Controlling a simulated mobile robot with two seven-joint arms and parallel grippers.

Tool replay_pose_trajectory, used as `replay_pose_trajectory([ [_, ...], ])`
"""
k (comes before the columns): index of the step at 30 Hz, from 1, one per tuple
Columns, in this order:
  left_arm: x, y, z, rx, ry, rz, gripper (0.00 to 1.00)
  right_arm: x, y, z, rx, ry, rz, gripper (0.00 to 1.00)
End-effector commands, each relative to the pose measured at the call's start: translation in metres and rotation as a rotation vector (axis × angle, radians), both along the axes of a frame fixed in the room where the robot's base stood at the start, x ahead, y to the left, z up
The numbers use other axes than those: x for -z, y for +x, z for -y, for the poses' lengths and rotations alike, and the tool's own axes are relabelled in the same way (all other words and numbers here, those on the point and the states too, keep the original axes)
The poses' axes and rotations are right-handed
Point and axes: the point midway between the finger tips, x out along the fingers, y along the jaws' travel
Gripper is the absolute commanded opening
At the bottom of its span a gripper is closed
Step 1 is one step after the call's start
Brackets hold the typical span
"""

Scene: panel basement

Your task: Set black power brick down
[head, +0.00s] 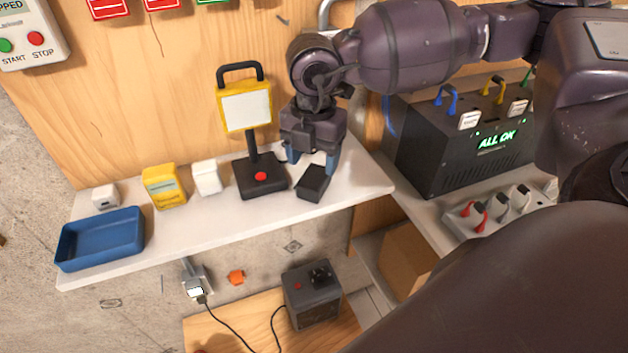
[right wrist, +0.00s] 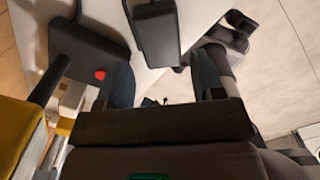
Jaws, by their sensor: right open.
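The black power brick (head: 313,183) lies on the white shelf (head: 230,212), near its front edge and just right of the yellow work lamp's black base. It also shows at the top of the right wrist view (right wrist: 156,32). My right gripper (head: 312,160) is above the shelf, just behind the brick. Its two blue fingers are spread apart and nothing is held between them; in the right wrist view the gripper (right wrist: 164,82) shows the brick beyond its fingertips. My left gripper is not in view.
The lamp (head: 245,108) stands close left of my gripper. Further left are a white box (head: 206,178), a yellow box (head: 163,186) and a blue tray (head: 100,238). A black power unit (head: 460,140) and a socket strip (head: 500,210) are at right. The shelf right of the brick is clear.

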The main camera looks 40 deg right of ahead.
Motion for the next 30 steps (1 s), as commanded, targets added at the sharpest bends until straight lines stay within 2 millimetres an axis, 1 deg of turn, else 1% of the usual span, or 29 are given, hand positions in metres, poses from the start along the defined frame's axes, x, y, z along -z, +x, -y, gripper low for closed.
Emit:
replay_pose_trajectory([
  [5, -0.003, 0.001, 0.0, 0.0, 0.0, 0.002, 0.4, 0.01, 0.001, 0.002, 0.002, 0.0, -0.002, 0.62],
  [10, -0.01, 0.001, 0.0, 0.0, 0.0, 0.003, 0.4, 0.032, 0.005, 0.008, 0.001, -0.001, -0.003, 0.62],
  [12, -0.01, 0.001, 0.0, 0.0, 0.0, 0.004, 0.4, 0.041, 0.005, 0.008, 0.0, 0.001, -0.003, 0.62],
  [15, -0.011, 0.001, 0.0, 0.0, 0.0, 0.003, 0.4, 0.051, 0.005, 0.009, 0.001, 0.0, -0.001, 0.62],
  [18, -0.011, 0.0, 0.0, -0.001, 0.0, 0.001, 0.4, 0.055, 0.005, 0.009, 0.002, 0.001, -0.001, 0.62],
  [24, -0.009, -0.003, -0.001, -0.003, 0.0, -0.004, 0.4, 0.055, 0.005, 0.009, 0.001, 0.001, -0.001, 0.62],
  [26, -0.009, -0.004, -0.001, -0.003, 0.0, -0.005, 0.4, 0.055, 0.005, 0.009, 0.001, 0.001, -0.001, 0.54],
  [30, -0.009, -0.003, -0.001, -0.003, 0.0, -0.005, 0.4, 0.055, 0.005, 0.009, 0.001, 0.001, -0.001, 0.33],
])
